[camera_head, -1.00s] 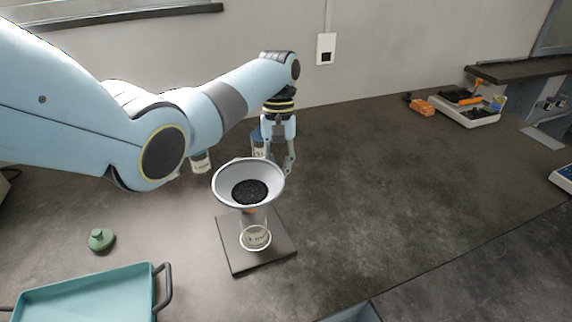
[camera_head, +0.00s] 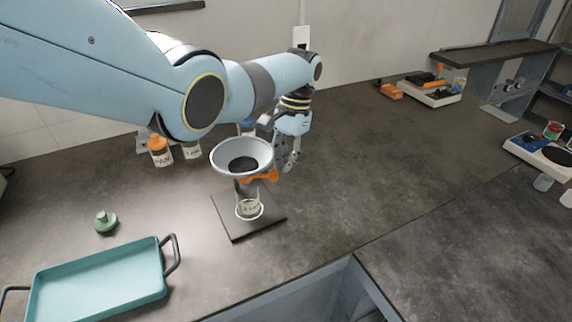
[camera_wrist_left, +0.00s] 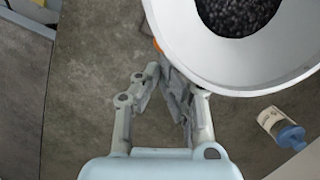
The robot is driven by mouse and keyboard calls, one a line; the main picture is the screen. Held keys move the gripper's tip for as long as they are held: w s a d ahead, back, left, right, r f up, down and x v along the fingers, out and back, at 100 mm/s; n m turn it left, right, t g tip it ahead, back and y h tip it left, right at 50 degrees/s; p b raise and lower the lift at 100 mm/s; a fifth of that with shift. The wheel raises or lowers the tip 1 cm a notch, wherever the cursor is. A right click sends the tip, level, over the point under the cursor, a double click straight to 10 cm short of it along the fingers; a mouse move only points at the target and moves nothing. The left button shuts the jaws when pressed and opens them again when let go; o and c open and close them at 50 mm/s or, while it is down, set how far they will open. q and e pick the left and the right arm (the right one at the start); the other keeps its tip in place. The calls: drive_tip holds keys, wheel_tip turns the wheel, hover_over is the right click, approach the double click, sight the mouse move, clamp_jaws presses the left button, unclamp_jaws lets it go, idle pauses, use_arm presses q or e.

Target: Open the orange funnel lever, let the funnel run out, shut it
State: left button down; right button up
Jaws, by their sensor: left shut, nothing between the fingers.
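The grey funnel (camera_head: 226,158) stands above a clear labelled jar (camera_head: 249,208) on a dark square base (camera_head: 262,228). Black granules (camera_head: 243,164) lie in the funnel; they also show in the left wrist view (camera_wrist_left: 238,14). The orange lever (camera_head: 264,176) sticks out to the right below the funnel bowl; only a sliver of orange (camera_wrist_left: 155,44) shows in the wrist view. My left gripper (camera_head: 286,168) is shut and empty, just right of the funnel, close to the lever's end. Whether it touches the lever is unclear. My right gripper is out of view.
A teal tray (camera_head: 158,270) with dark handles and a green knobbed piece (camera_head: 105,222) are at left. Orange-capped (camera_head: 158,150) and other bottles stand behind the funnel. A bottle (camera_wrist_left: 280,127) shows in the wrist view.

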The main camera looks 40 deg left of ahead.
use_arm(q)
drive_tip(key=shift+s+a+p, duration=0.25)
drive_tip(key=shift+a+p, duration=0.1)
drive_tip(key=shift+a, duration=0.45)
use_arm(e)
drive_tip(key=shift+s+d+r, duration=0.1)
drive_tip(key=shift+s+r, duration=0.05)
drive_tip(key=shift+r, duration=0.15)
